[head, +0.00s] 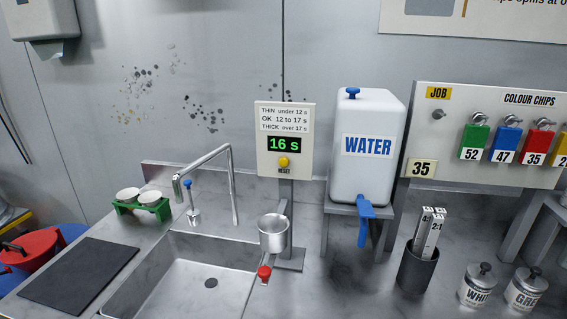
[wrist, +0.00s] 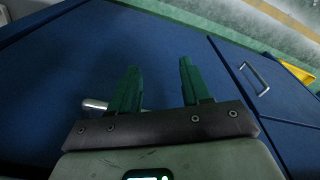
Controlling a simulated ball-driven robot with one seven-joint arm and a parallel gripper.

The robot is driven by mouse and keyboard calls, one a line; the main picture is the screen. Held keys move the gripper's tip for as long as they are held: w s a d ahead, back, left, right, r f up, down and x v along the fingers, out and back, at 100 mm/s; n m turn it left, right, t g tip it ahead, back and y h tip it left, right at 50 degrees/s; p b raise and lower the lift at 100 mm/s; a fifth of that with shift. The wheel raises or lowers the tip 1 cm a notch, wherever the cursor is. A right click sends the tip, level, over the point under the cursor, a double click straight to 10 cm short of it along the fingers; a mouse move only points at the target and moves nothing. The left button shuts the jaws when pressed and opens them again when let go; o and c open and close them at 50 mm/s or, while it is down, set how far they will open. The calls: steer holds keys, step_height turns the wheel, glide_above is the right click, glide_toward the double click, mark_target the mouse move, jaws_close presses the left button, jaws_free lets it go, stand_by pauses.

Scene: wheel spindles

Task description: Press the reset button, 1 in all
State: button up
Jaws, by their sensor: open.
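The panel stands on a post behind the sink. My gripper (wrist: 155,85) shows only in the wrist view, with two green fingers apart and nothing between them. It is over a dark blue surface there, and the button is not in that view. My gripper is not in the head view.
A metal cup (head: 273,233) with a red-handled part below it stands in front of the panel. A tap (head: 205,170) arches over the sink (head: 190,280) on the left. A white water tank (head: 366,175) with a blue tap stands to the right. A metal handle (wrist: 255,78) is in the wrist view.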

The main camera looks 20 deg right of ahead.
jaws_close()
stand_by(1.1)
